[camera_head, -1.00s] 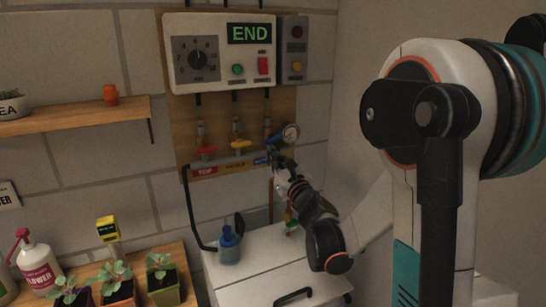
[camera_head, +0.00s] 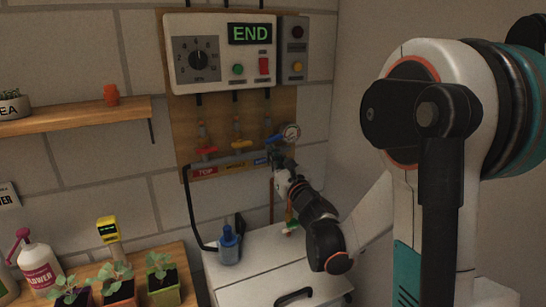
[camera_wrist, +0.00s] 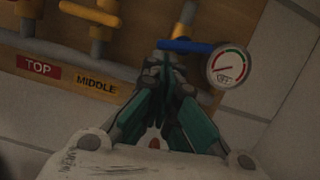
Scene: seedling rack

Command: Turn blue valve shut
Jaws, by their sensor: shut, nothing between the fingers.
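The blue valve's lever (camera_wrist: 187,46) lies across its pipe (camera_wrist: 185,18) in the wrist view, just left of a round gauge (camera_wrist: 230,66). In the head view the blue lever (camera_head: 276,139) shows just above my gripper (camera_head: 275,157), left of the same gauge (camera_head: 290,132). My gripper (camera_wrist: 166,56) is shut and empty, its fingertips close below the lever's left part. I cannot tell whether they touch it. The fingertips hide part of the pipe below the lever.
The red valve (camera_head: 206,150) and the yellow valve (camera_head: 239,143) stand left on the same manifold, above TOP (camera_wrist: 38,66) and MIDDLE (camera_wrist: 96,85) labels. A control box (camera_head: 219,80) showing END hangs above. A blue bottle (camera_head: 229,246) stands on the white cabinet below.

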